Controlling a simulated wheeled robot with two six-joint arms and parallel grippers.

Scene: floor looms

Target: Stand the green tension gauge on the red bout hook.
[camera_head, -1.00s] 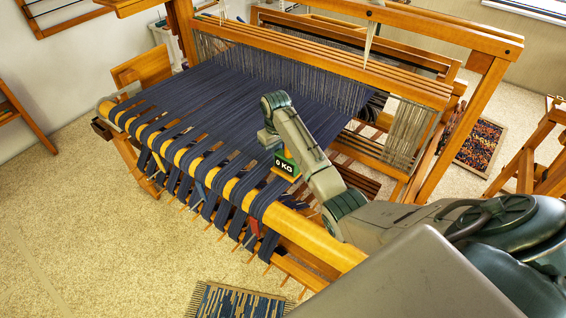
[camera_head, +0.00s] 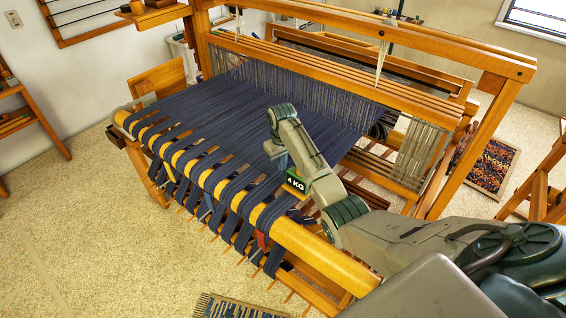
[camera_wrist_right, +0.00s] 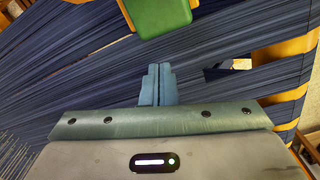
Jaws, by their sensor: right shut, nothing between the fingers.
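The green tension gauge (camera_head: 297,183), a small block with a "4 KG" label, sits over the dark blue warp close to the loom's front beam. A red piece (camera_head: 261,240), likely the red bout hook, shows partly among the warp bands below the front beam. My left gripper is out of view.
The thick wooden front beam (camera_head: 300,243) runs diagonally, wrapped by blue warp bands. The loom frame (camera_head: 490,90) rises behind and to the right. A patterned rug (camera_head: 238,308) lies on the floor in front. The floor at left is clear.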

